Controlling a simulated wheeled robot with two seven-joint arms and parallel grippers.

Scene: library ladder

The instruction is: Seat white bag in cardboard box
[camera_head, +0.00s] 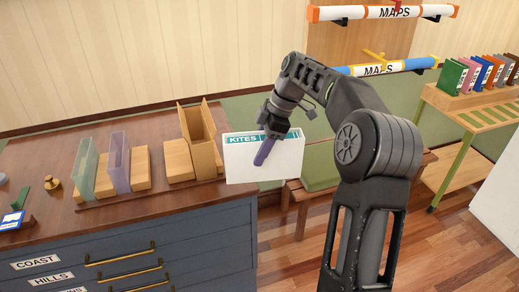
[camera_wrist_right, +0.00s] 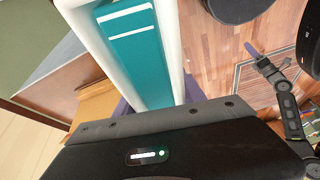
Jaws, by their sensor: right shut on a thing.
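The white bag (camera_head: 240,168) carries a teal label reading KITES. My right gripper (camera_head: 265,151) is shut on it and holds it upright in the air, to the right of the counter. The bag fills the upper left of the right wrist view (camera_wrist_right: 137,50), teal panel showing, between purple fingers. The cardboard box (camera_head: 198,132) stands upright on the counter, left of the bag, with its top open. A gap separates bag and box in the head view; the bag's lower edge is clear of the counter. The box's inside is mostly hidden.
A green clear holder (camera_head: 87,168) and a purple clear holder (camera_head: 119,162) stand left of the box, with wooden blocks beside them. A brass weight (camera_head: 53,184) sits further left. A bench (camera_head: 320,180) is behind my arm.

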